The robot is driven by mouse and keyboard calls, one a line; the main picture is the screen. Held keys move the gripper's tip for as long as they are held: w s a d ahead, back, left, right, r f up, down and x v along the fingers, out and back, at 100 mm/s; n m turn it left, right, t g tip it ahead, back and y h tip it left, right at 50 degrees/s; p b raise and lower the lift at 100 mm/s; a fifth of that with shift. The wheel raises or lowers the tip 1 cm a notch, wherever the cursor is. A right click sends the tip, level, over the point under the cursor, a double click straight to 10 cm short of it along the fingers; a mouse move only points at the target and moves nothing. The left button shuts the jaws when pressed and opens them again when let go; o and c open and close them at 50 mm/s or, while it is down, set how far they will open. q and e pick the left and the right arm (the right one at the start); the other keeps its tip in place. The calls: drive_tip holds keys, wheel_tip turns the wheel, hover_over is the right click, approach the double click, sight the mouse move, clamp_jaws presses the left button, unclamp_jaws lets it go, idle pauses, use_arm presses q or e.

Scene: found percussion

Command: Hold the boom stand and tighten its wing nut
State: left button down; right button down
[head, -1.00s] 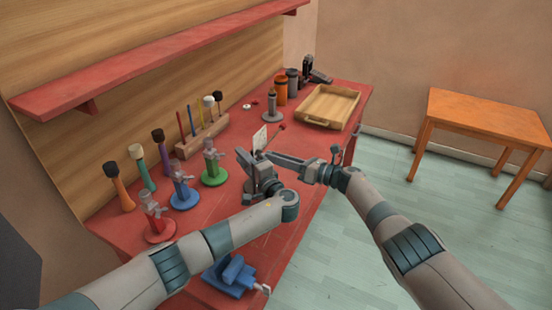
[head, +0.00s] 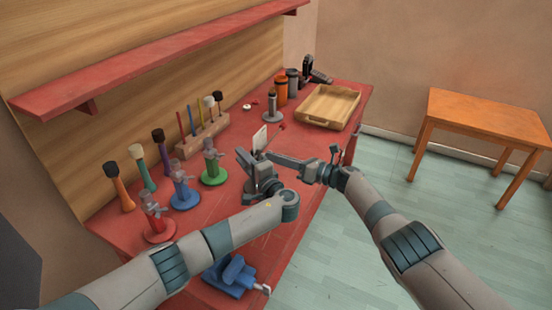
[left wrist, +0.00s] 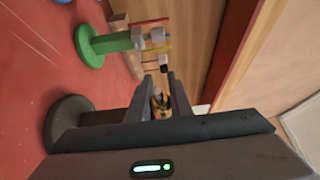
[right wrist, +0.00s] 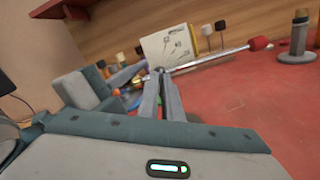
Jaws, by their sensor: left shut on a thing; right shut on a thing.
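The boom stand's rod (right wrist: 215,58) is a slim metal bar with a red tip, and it slopes up to the right in the right wrist view. In the head view its red tip (head: 282,126) shows just past my grippers. A dark round base (left wrist: 68,122) and post show beside my left gripper in the left wrist view. My left gripper (left wrist: 160,95) is shut on the stand; a small brass-coloured part shows between its fingers. My right gripper (right wrist: 160,78) is shut at the rod's near end, where the wing nut is hidden by the fingers.
Red (head: 158,228), blue (head: 184,198) and green (head: 214,174) stands line the bench, with mallets behind. A white card (head: 260,138) is close behind my grippers. A blue vise (head: 233,275) is at the near edge. A wooden tray (head: 330,104) lies at the far end.

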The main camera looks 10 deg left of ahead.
drive_tip(key=m, duration=1.1)
drive_tip(key=shift+f+m, duration=0.2)
drive_tip(key=shift+m, duration=0.1)
idle(0.5)
drive_tip(key=c, duration=1.9)
unclamp_jaws()
drive_tip(key=shift+c, duration=0.2)
drive_tip(key=shift+d, duration=0.15)
